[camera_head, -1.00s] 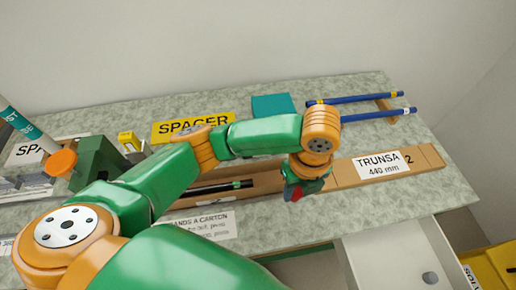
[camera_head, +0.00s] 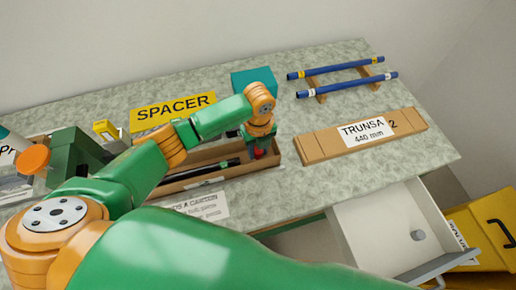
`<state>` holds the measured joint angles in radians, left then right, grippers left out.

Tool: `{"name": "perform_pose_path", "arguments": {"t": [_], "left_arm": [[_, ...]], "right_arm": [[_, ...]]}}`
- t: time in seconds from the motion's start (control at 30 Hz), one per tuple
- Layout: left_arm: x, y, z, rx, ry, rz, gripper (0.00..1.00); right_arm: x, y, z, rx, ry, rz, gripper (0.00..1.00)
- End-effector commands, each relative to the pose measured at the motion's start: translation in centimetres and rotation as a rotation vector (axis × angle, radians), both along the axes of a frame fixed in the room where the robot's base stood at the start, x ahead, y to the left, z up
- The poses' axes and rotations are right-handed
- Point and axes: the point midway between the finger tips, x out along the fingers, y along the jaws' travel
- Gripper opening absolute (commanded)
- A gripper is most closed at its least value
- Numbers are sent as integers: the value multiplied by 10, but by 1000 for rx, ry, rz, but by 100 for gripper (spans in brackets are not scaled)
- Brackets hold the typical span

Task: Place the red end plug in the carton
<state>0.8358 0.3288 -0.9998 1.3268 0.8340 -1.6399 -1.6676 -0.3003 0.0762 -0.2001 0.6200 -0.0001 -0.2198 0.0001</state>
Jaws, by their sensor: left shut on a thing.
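The red end plug (camera_head: 259,153) is between the fingers of my left gripper (camera_head: 260,147), which points down and is shut on it. The gripper is at the right end of the open brown carton (camera_head: 196,185). The plug shows low, near the carton's right end wall; I cannot tell whether it touches the carton floor. A black rod (camera_head: 208,172) with a green mark lies lengthwise in the carton, left of the plug. My fingers hide part of the plug. My right gripper is not in view.
A flat cardboard piece labelled TRUNSA (camera_head: 319,147) lies right of the carton. Blue rods (camera_head: 343,86) rest on wooden supports behind it. A yellow SPACER sign (camera_head: 172,111) and a teal block (camera_head: 252,78) stand behind the carton. An open drawer (camera_head: 385,228) juts out at front right.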

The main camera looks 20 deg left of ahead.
Motion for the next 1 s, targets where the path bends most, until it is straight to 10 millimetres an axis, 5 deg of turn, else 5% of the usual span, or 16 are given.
{"name": "perform_pose_path", "arguments": {"t": [0.13, 0.17, 0.27, 0.63, 1.0], "left_arm": [[0, 0, -4, 0, 0, 0, 0], [0, 0, -3, 0, 0, 0, 40], [0, 0, -3, 0, 0, 0, 65], [1, -1, 9, -2, -3, 0, 65], [2, -2, 104, -2, -4, 1, 65]], "right_arm": [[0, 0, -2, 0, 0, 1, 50], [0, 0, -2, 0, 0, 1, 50], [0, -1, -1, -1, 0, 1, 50], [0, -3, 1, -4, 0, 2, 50], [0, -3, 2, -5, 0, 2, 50]]}}
